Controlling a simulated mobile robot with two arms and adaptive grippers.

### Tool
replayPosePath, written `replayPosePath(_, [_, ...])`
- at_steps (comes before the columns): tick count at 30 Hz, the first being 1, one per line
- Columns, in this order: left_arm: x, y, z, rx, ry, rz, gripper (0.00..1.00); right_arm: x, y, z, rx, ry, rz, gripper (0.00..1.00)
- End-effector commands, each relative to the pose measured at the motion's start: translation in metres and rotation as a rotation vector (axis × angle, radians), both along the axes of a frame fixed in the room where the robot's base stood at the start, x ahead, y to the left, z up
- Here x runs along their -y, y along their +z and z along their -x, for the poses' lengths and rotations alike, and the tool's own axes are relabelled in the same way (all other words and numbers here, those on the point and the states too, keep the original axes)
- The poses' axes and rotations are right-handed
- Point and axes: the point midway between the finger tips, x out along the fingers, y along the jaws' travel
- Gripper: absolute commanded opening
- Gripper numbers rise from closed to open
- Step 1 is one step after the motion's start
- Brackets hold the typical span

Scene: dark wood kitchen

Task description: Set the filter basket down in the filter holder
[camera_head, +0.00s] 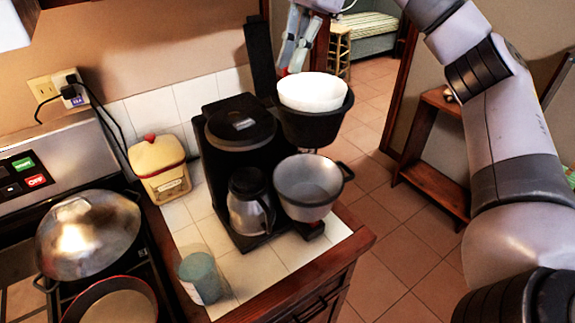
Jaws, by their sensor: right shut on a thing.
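The white filter basket (313,90) is a round, pale bowl. It sits at the mouth of the black filter holder (315,128), with its rim showing above the holder's rim. The holder is above a metal pot with a side handle (308,183). My right gripper (290,68) comes down from the top edge and is shut on the basket at its far left rim. The basket's lower part is hidden inside the holder, so I cannot tell whether it rests on the bottom. My left gripper is not in view.
A black coffee maker (238,125) with a small carafe (248,200) stands left of the holder. A tall black panel (260,60) rises behind. A yellow jar (160,168) and a cup (200,278) stand on the tiled counter (255,270). Pots sit on the stove at left.

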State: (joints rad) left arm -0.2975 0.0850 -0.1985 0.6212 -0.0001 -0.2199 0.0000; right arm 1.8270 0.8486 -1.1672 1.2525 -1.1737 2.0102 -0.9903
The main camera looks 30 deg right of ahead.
Motion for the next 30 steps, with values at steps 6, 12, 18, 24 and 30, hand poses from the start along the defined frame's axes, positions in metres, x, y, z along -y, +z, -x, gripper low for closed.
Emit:
replayPosePath(6, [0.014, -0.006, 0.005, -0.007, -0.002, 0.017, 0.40, 0.001, -0.059, 0.001, -0.007, 0.002, 0.001, 0.00])
replayPosePath(12, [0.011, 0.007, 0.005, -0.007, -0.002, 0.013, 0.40, 0.001, -0.105, 0.001, -0.004, 0.002, 0.002, 0.00])
replayPosePath(18, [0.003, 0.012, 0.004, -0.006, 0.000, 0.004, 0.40, 0.000, -0.129, 0.000, -0.001, 0.004, 0.000, 0.00])
replayPosePath(24, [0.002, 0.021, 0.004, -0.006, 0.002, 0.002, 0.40, 0.000, -0.153, 0.001, -0.004, 0.003, 0.001, 0.00])
replayPosePath(30, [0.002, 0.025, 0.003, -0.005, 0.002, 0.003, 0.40, 0.000, -0.174, 0.000, 0.000, 0.003, 0.001, 0.00])
